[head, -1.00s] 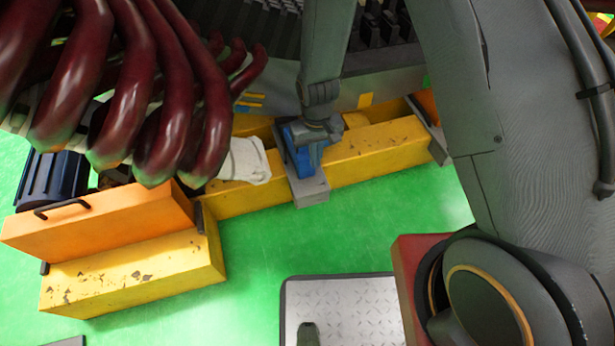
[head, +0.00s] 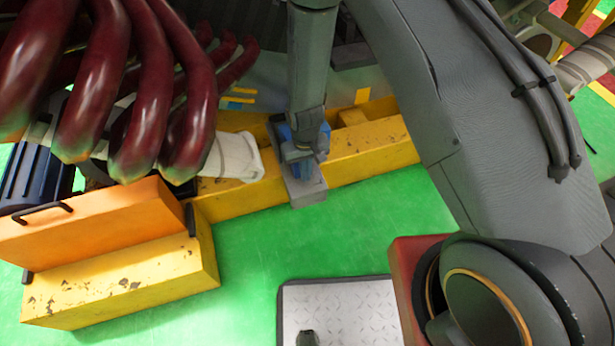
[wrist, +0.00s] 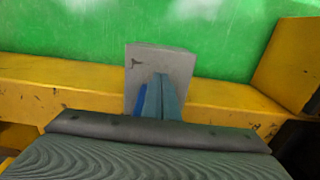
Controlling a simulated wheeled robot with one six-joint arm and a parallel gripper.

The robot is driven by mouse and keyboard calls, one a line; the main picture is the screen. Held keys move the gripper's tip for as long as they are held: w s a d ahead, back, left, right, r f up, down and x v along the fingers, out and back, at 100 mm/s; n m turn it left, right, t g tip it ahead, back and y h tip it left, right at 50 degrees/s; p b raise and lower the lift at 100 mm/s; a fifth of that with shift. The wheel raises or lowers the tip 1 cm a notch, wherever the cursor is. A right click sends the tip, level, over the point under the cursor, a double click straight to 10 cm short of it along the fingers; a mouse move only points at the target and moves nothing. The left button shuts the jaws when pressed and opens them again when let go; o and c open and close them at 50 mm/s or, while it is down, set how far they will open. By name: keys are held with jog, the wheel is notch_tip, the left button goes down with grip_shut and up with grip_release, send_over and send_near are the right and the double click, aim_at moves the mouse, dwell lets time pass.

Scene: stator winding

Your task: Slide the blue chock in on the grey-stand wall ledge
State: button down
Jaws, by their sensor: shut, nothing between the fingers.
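The blue chock (head: 284,131) sits on the grey stand (head: 311,190), which straddles the yellow beam. In the head view only slivers of blue show behind my gripper (head: 303,158), which is shut and close against it. In the wrist view, the closed fingers (wrist: 160,80) lie over the grey stand (wrist: 170,60). A narrow blue strip of the chock (wrist: 140,100) shows just left of the fingers. Most of the chock is hidden, and I cannot tell whether the fingers touch it or how it meets the wall ledge.
Dark red coils (head: 135,100) hang at upper left. An orange block (head: 95,230) sits on a yellow block (head: 130,285) at left. Green floor (head: 245,240) in front is clear.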

jog(key=shift+w+a, duration=0.15)
jog(key=shift+w, duration=0.35)
jog(key=w, duration=0.2)
jog(key=w+a+b, duration=0.1)
jog(key=w, duration=0.1)
jog(key=w+a, duration=0.1)
jog(key=w, duration=0.2)
jog(key=shift+b, duration=0.3)
jog(key=shift+w+a+r, duration=0.1)
jog(key=shift+w, duration=0.35)
jog(key=s+p, duration=0.1)
jog(key=s, duration=0.1)
jog(key=s+d+p, duration=0.1)
jog(key=s+p, duration=0.1)
jog(key=s, duration=0.1)
jog(key=shift+r, duration=0.1)
jog(key=r+p, duration=0.1)
jog(key=r, duration=0.8)
jog(key=shift+w+d+r+p, duration=0.2)
jog(key=shift+r+p, duration=0.1)
jog(key=shift+p, duration=0.1)
